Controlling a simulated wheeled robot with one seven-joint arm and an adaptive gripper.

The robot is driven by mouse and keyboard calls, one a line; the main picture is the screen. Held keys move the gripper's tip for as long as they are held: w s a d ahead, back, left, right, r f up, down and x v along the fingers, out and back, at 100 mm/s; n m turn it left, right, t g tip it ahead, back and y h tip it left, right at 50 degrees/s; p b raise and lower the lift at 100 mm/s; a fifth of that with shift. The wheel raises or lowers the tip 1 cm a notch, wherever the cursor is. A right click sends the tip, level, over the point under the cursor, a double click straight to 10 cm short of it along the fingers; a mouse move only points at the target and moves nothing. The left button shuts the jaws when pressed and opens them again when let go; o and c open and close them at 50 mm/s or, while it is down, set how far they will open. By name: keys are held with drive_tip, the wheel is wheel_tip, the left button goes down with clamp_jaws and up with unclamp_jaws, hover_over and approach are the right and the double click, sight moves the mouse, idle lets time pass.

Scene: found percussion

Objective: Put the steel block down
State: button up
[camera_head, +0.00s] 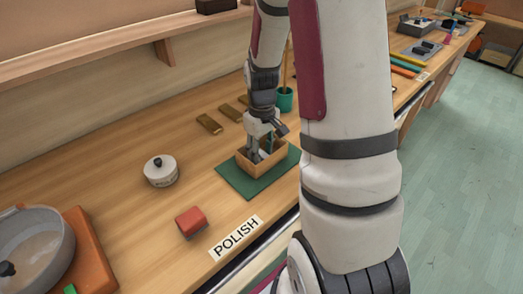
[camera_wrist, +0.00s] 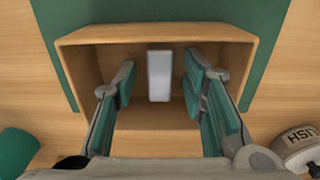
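The steel block (camera_wrist: 160,75), a pale grey upright bar, is inside an open wooden box (camera_wrist: 100,42) in the wrist view. My gripper (camera_wrist: 160,92) has its two green-padded fingers spread inside the box, one on each side of the block. A gap shows between the block and each pad, so the gripper is open and not holding it. The block appears to rest in the box. In the head view the box (camera_head: 268,172) sits on a green mat (camera_head: 236,184), and my gripper (camera_head: 262,150) reaches down into it. The block is hidden there.
A lidded white pot (camera_head: 161,172), a red block (camera_head: 191,222) and a POLISH label (camera_head: 236,238) lie left and in front of the mat. Several brass bars (camera_head: 209,124) and a green cup (camera_head: 285,101) are behind. A large pan (camera_head: 35,250) stands far left.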

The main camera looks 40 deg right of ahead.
sight(261, 153)
drive_tip(key=shift+r, duration=0.1)
wheel_tip(261, 153, up, 12)
drive_tip(key=s+a+r+t, duration=0.2)
drive_tip(key=s+a+r, duration=0.3)
drive_tip(key=a+r, duration=0.45)
drive_tip(key=s+a+r+t, duration=0.2)
drive_tip(key=s+a, duration=0.6)
drive_tip(key=s, duration=0.2)
drive_tip(key=shift+s+a+r+t, duration=0.15)
drive_tip(key=shift+s+r+t, duration=0.15)
drive_tip(key=shift+s, duration=0.1)
